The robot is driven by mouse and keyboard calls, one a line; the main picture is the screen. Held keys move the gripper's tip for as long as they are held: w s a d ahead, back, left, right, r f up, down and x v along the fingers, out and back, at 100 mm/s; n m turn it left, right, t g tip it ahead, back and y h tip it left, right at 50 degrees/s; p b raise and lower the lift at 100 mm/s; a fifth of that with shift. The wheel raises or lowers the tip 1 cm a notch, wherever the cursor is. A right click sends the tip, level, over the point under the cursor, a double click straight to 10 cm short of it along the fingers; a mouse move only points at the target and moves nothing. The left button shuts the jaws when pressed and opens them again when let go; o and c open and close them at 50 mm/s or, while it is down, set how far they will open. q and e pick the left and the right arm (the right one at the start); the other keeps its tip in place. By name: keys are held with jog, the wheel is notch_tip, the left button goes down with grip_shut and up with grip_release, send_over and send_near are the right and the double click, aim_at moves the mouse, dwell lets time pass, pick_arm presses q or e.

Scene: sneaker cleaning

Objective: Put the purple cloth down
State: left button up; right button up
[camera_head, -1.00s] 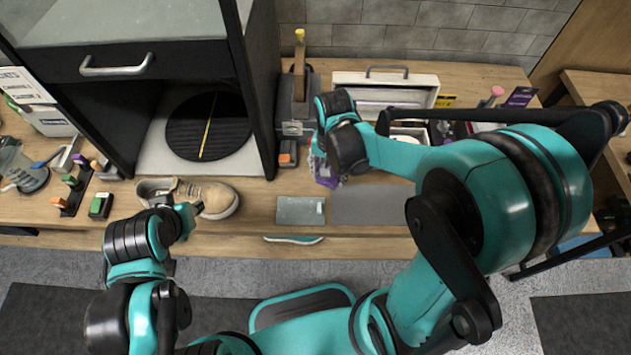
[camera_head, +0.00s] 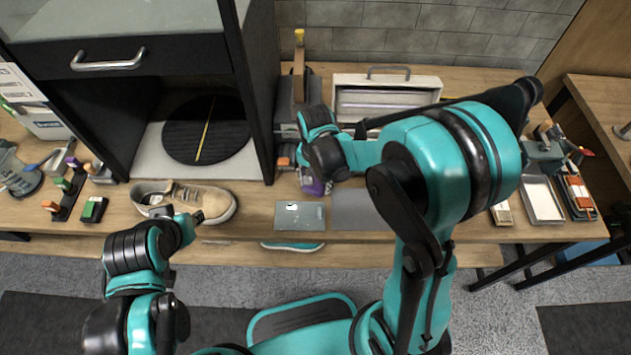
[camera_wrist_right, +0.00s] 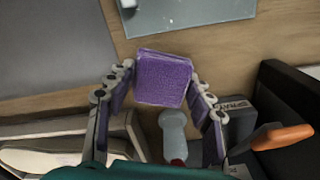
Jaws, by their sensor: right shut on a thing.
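The purple cloth (camera_wrist_right: 162,80), a small folded block, is held between the fingers of my right gripper (camera_wrist_right: 160,73) in the right wrist view. In the head view the cloth (camera_head: 313,184) shows partly below my right gripper (camera_head: 309,168), over the wooden table (camera_head: 255,212) just behind a grey-blue plate (camera_head: 300,218). I cannot tell whether the cloth touches the table. My left gripper (camera_head: 190,221) is by the front of a beige sneaker (camera_head: 208,200); its fingers are too small to read.
A dark grey mat (camera_head: 362,210) lies right of the plate. In the wrist view a pale bottle (camera_wrist_right: 173,130), a grey box (camera_wrist_right: 238,118) and an orange-handled tool (camera_wrist_right: 282,136) are close to the right gripper. A black cabinet (camera_head: 255,95) stands left of it.

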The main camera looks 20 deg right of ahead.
jog(key=shift+f, duration=0.25)
jog(key=o, duration=0.8)
jog(key=shift+s, duration=0.1)
jog(key=o, duration=0.4)
